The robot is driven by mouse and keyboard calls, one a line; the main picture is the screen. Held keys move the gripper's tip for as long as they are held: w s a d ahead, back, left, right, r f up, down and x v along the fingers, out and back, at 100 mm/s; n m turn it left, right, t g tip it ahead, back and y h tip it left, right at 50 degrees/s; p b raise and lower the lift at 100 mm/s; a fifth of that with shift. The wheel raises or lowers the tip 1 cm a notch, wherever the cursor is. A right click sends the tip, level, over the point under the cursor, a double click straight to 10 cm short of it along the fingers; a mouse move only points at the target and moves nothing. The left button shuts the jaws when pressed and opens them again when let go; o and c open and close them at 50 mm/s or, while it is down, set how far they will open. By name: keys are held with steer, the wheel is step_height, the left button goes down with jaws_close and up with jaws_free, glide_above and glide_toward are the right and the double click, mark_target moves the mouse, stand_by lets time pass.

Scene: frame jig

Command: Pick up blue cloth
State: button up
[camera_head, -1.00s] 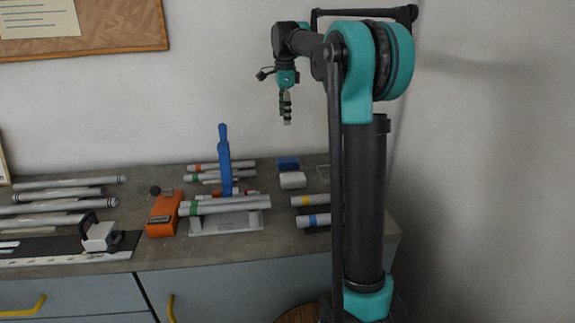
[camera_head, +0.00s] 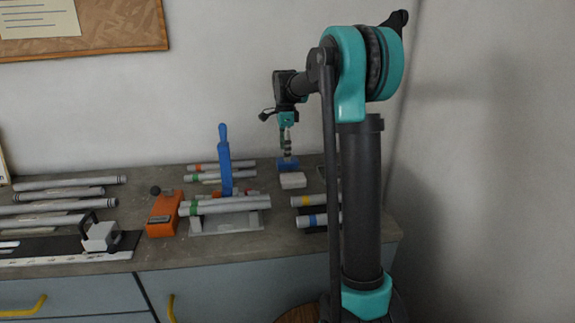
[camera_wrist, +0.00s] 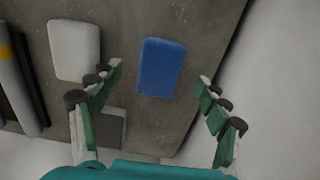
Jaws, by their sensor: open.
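The blue cloth (camera_wrist: 161,67) is a folded, flat rectangular pad lying on the grey worktop, seen between and just beyond my open fingertips in the wrist view. In the head view the blue cloth (camera_head: 288,164) lies near the back of the bench. My gripper (camera_head: 287,155) is over it there, pointing down, its tips overlapping the cloth in the picture. In the wrist view my gripper (camera_wrist: 160,71) is open and empty, one finger on each side of the cloth. The gap between tips and cloth is hard to judge.
A white folded pad (camera_wrist: 74,50) lies beside the cloth; it also shows in the head view (camera_head: 293,181). Grey tubes with yellow and blue bands (camera_head: 315,221) lie nearer the front. A blue-handled clamp (camera_head: 224,165) stands to the left. The wall is close behind.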

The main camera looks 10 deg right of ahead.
steer(key=shift+f, duration=1.95)
steer(key=shift+c, duration=0.6)
steer(key=c, duration=1)
steer(key=shift+r, duration=0.15)
steer(key=shift+c, duration=0.2)
step_height(320, 180, up, 20)
